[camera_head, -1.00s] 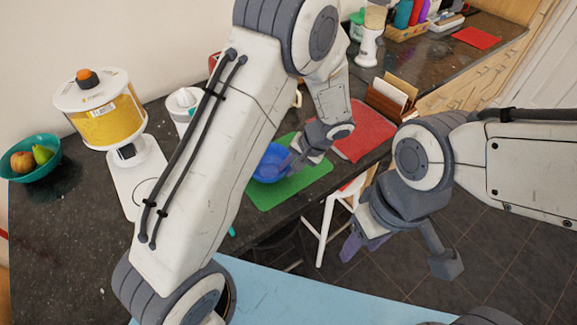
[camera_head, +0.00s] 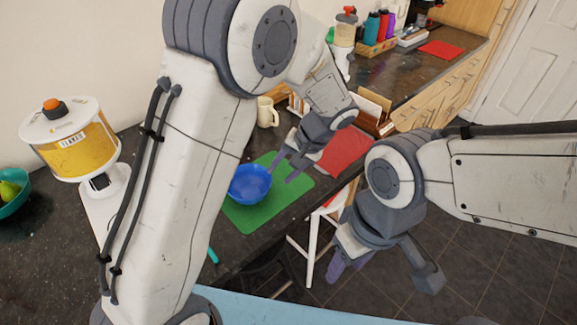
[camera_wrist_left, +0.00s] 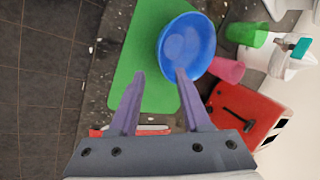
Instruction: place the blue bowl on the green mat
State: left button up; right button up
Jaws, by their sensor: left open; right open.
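The blue bowl (camera_head: 250,184) looks upright and empty. It rests at the left part of the green mat (camera_head: 285,207). In the left wrist view the bowl (camera_wrist_left: 184,48) overlaps the right edge of the mat (camera_wrist_left: 142,50), so part of it is past that edge. My left gripper (camera_head: 284,172) is open and empty, just right of the bowl. In the left wrist view the left gripper's (camera_wrist_left: 160,75) right fingertip overlaps the bowl's near rim; I cannot tell if they touch. My right gripper (camera_head: 346,266) is open and empty, over the floor beyond the counter edge.
A red mat (camera_head: 345,150) lies beyond the green one. A cream mug (camera_head: 267,112) and a letter rack (camera_head: 373,113) stand behind. A white stool (camera_head: 315,250) is below the counter edge. In the wrist view, a green cup (camera_wrist_left: 246,34) and pink cup (camera_wrist_left: 228,69) stand near the bowl.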

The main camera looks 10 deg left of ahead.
pick_arm(q)
jog(key=s+d+r+m+h, duration=0.2)
jog(key=s, duration=0.6)
jog(key=s+d+r+m+h, duration=0.1)
jog(key=s+r+m+h, duration=0.1)
jog(key=s, duration=0.6)
jog(key=s+d+r+m+h, duration=0.1)
jog(key=s+d+r+h, duration=0.1)
jog(key=s, duration=0.6)
jog(key=shift+d+r+m+g+h, duration=0.25)
jog(key=shift+d+m+g+h, duration=0.05)
jog(key=shift+m, duration=0.1)
jog(key=shift+s, duration=0.1)
